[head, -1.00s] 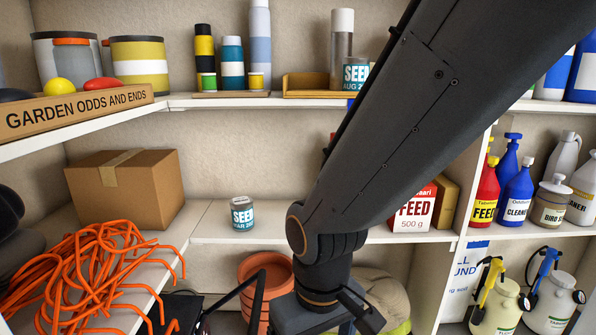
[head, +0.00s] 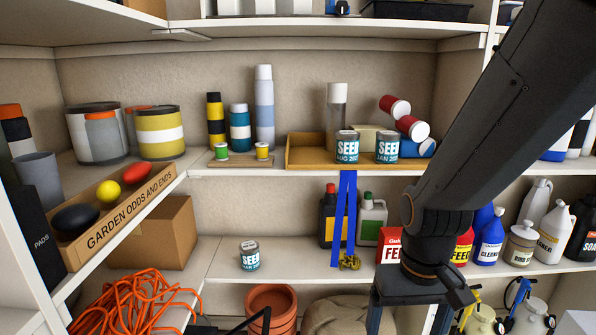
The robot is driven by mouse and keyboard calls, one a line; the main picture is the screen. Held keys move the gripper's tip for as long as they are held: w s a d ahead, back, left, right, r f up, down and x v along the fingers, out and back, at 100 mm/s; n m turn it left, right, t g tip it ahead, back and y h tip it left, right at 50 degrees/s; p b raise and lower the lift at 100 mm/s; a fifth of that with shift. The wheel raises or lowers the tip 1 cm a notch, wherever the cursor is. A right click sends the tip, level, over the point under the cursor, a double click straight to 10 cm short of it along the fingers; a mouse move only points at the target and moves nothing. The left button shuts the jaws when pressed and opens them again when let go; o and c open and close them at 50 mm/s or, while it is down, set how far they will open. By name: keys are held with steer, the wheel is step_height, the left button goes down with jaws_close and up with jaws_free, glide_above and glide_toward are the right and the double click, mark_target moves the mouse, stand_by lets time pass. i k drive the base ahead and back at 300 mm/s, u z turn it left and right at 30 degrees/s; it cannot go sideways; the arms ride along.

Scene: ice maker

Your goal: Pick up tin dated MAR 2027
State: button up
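A small seed tin (head: 249,256) with a white and teal label stands upright on the middle shelf, left of centre. Its date starts with MAR; the year is too small to read surely.
The shelf around the MAR tin is clear. A cardboard box (head: 165,232) and orange cord (head: 140,305) are to its left. A blue strap (head: 346,215) hangs from the upper shelf to its right, before dark bottles. Terracotta pots (head: 270,305) stand below. A red feed box (head: 389,246) is beside my arm.

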mark_target(248, 251)
steer(key=k, duration=0.6)
steer(key=u, duration=0.8)
steer(key=i, duration=0.9)
steer(key=u, duration=0.35)
